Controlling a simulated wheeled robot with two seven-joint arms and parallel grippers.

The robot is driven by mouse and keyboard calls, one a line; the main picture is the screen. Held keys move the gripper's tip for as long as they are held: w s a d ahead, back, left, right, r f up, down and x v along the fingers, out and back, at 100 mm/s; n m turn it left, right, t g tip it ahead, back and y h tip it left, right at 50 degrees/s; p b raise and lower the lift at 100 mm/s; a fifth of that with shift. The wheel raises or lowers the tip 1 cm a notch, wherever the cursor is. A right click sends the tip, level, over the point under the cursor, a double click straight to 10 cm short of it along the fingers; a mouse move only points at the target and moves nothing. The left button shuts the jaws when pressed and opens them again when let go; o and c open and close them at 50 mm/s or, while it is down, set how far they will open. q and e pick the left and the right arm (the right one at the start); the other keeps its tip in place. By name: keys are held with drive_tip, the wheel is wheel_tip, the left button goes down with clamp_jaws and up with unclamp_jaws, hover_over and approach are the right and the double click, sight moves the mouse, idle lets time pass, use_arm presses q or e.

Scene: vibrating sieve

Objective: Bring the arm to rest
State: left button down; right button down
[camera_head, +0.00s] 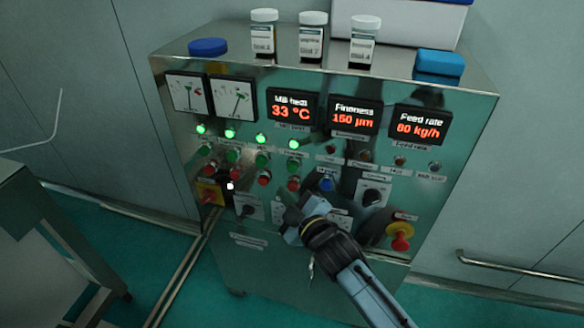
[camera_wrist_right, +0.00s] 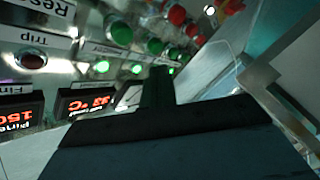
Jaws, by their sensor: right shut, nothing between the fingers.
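My right arm comes in from the lower right in the head view. Its gripper (camera_head: 288,205) is shut and empty, in front of the lower middle of the steel control cabinet (camera_head: 270,265). In the right wrist view the shut fingers (camera_wrist_right: 158,88) point toward the panel's rows of buttons and lights. I cannot tell from these views whether the fingertips touch the panel. The gripper and wrist hide part of the lower panel. My left gripper is not in view.
The panel has lit green lamps (camera_head: 230,133), red and green buttons, a blue button (camera_head: 326,184), a black selector (camera_head: 372,197) and a red emergency stop (camera_head: 400,241). Jars (camera_head: 311,40) and a blue lid (camera_head: 207,46) stand on top. A steel table (camera_head: 40,215) is at left.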

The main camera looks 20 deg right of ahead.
drive_tip(key=shift+f, duration=0.1)
drive_tip(key=s+d+f+m+g+h+b, duration=0.15)
drive_tip(key=s+f, duration=0.35)
drive_tip(key=f, duration=0.6)
drive_tip(key=s+d+f+m+g+b, duration=0.1)
drive_tip(key=s+f+m+g, duration=0.2)
drive_tip(key=f, duration=0.8)
drive_tip(key=s+d+f+g+h+b, duration=0.1)
drive_tip(key=s+d+f+g, duration=0.15)
drive_tip(key=s+f, duration=0.6)
drive_tip(key=s+d+f+m+g+b, duration=0.1)
drive_tip(key=s+f+g, duration=0.3)
drive_tip(key=s+f, duration=0.7)
drive_tip(key=s+d+f+m+g+h+b, duration=0.1)
drive_tip(key=s+d+f+m+g+b, duration=0.1)
drive_tip(key=s+f, duration=0.9)
drive_tip(key=s+d+m+g, duration=0.1)
drive_tip(key=s+m+g, duration=0.1)
drive_tip(key=s, duration=0.6)
drive_tip(key=shift+d+f, duration=0.2)
drive_tip(key=shift+s, duration=0.1)
